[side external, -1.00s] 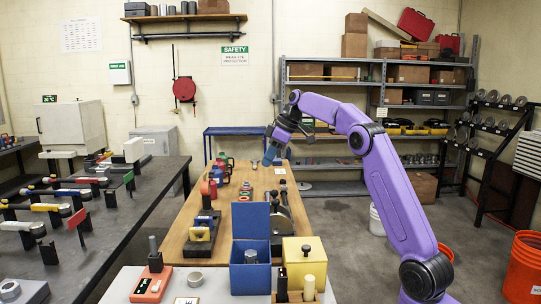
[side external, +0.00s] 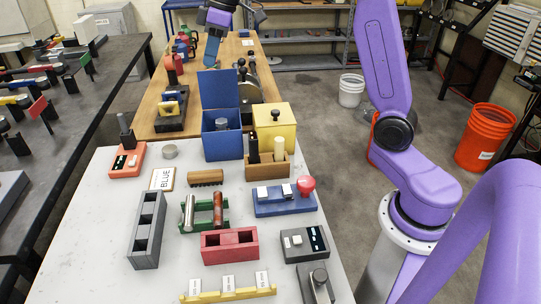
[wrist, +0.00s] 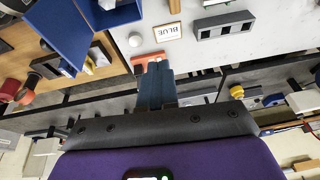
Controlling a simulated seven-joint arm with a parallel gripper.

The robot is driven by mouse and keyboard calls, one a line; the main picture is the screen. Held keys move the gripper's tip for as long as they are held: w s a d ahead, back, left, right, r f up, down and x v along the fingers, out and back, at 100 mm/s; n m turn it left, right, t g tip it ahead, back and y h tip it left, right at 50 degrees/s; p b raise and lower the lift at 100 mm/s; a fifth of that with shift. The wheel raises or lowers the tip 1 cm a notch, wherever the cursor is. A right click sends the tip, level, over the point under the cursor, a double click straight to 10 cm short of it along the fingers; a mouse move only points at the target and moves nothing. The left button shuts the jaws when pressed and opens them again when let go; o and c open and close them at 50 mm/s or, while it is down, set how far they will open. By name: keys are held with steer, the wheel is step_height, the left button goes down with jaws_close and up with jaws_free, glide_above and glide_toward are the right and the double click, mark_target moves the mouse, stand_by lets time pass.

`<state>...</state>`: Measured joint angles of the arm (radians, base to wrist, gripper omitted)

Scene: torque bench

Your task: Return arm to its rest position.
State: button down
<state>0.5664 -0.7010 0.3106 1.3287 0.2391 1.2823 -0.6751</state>
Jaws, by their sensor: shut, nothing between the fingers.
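My gripper (side external: 208,55) is at the top of the side external view, above the wooden bench and behind the open blue box (side external: 221,140). Its blue fingers point down and sit close together with nothing between them. In the wrist view the fingers (wrist: 155,75) show at the centre, shut. The fingertips appear clear of the things below them, though their height is hard to judge. My purple arm reaches over from the right.
The white table (side external: 110,220) holds a yellow box (side external: 273,123), a grey tray (side external: 147,230), a red block (side external: 229,246) and a "BLUE" card (side external: 162,179). Tools stand on the wooden bench (side external: 150,100). An orange bucket (side external: 484,137) and a white bucket (side external: 351,90) stand on the floor.

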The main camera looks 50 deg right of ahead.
steer(key=s+a+f+n+g+h, duration=0.1)
steer(key=s+a+f, duration=0.25)
steer(key=s, duration=0.65)
steer(key=s+a+f+n+g, duration=0.1)
steer(key=s+a+f, duration=0.25)
steer(key=s, duration=0.65)
steer(key=s+d+f+n, duration=0.1)
steer(key=s+d+f, duration=0.1)
steer(key=s, duration=0.6)
steer(key=s+d+f+h, duration=0.1)
steer(key=s+f, duration=0.3)
steer(key=s, duration=0.4)
steer(key=shift+s+d+f+n, duration=0.4)
steer(key=shift+d, duration=0.45)
